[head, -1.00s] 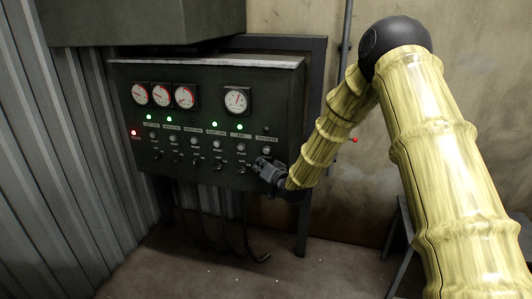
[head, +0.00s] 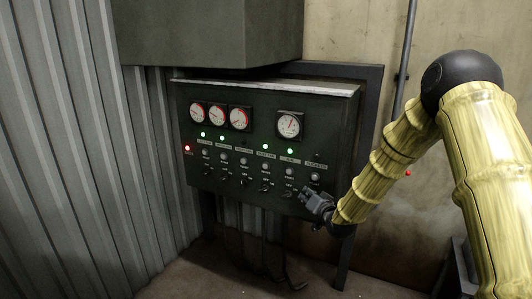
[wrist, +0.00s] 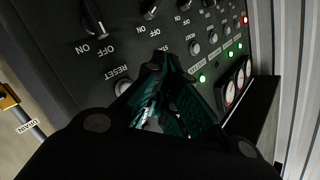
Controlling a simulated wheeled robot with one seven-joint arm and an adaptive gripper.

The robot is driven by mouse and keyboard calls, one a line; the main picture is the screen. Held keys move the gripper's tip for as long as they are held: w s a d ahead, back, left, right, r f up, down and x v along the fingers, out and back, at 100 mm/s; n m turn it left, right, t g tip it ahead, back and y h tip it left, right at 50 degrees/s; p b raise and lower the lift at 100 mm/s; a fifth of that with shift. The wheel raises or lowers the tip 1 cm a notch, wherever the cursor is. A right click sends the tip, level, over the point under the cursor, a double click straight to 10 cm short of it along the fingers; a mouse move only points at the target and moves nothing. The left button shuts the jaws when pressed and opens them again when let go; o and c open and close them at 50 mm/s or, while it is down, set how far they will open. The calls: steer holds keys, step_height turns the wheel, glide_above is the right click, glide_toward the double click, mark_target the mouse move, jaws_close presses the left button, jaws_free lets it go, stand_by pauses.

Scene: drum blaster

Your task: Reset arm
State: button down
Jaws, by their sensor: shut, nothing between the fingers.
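My gripper (head: 314,198) is shut and empty at the lower right part of a dark control panel (head: 232,188). It is at or just in front of the panel face; I cannot tell whether it touches. In the wrist view the closed fingers (wrist: 165,95) point at the panel, near a RESET button (wrist: 122,86) and a switch marked ON and OFF (wrist: 94,17). My yellow sleeved arm reaches in from the right. The fingertips hide a little of the panel in both views.
The panel has gauges (head: 289,125), several lit green lamps (head: 265,147) and a red lamp (head: 187,148). A dark box (head: 210,30) overhangs it. Corrugated metal (head: 80,150) stands at left. A pipe (head: 405,55) runs up the wall at right. The floor in front looks clear.

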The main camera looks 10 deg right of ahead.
steer(key=s+a+f+n+g+h, duration=0.15)
steer(key=s+f+g, duration=0.25)
steer(key=s+f, duration=1.05)
steer(key=s+a+f+n+g, duration=0.1)
steer(key=s+a+f+g, duration=0.3)
steer(key=s+f, duration=1.05)
steer(key=s+f+g, duration=0.2)
steer(key=s, duration=0.8)
steer(key=s+d+f+n+g+h, duration=0.1)
steer(key=s+f+g, duration=0.2)
steer(key=s, duration=0.8)
steer(key=s+d+f+n+g, duration=0.1)
steer(key=s+f+g, duration=0.1)
steer(key=s, duration=0.9)
steer(key=shift+d+f+g, duration=0.15)
steer(key=shift+f+g, duration=0.25)
steer(key=shift+g, duration=0.1)
steer(key=shift+h, duration=0.25)
